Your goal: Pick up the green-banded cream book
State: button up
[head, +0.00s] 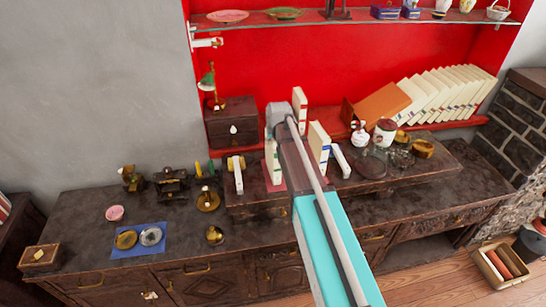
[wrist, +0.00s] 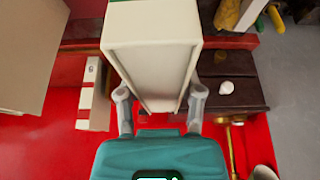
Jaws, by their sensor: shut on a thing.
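A cream book (wrist: 151,55) stands between the two fingers of my gripper (wrist: 159,100) in the wrist view, and they are shut on it. A dark green strip shows at the top edge of that view. In the head view the cream book (head: 272,158) shows small greenish marks, left of and partly behind my arm. My gripper (head: 273,132) is at its upper part there, and my arm hides much of the contact. I cannot tell whether the book's bottom touches the surface below.
A red-banded cream book (head: 299,104) and a blue-banded one (head: 319,146) stand close to the right. A dark wooden box (head: 231,122) is at the left on the red ledge. Several leaning cream books (head: 445,92) and an orange-brown book (head: 383,103) are farther right.

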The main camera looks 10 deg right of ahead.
grip_shut()
jog(key=shift+r, duration=0.15)
jog(key=shift+r+p, duration=0.95)
jog(key=shift+p, duration=0.2)
jog(key=p+v, duration=0.2)
jog(key=v, duration=0.1)
jog(key=s+p+v, duration=0.1)
jog(key=p+v, duration=0.2)
jog(key=d+p+v, duration=0.1)
jog(key=p+v, duration=0.2)
jog(key=shift+s+d+f, duration=0.1)
jog(key=shift+s+f, duration=0.05)
jog(key=shift+s, duration=0.1)
jog(key=s+d+r+p, duration=0.2)
jog(key=s+r+p, duration=0.1)
jog(key=s, duration=0.5)
jog(key=shift+s+d+r, duration=0.15)
jog(key=shift+s+d, duration=0.05)
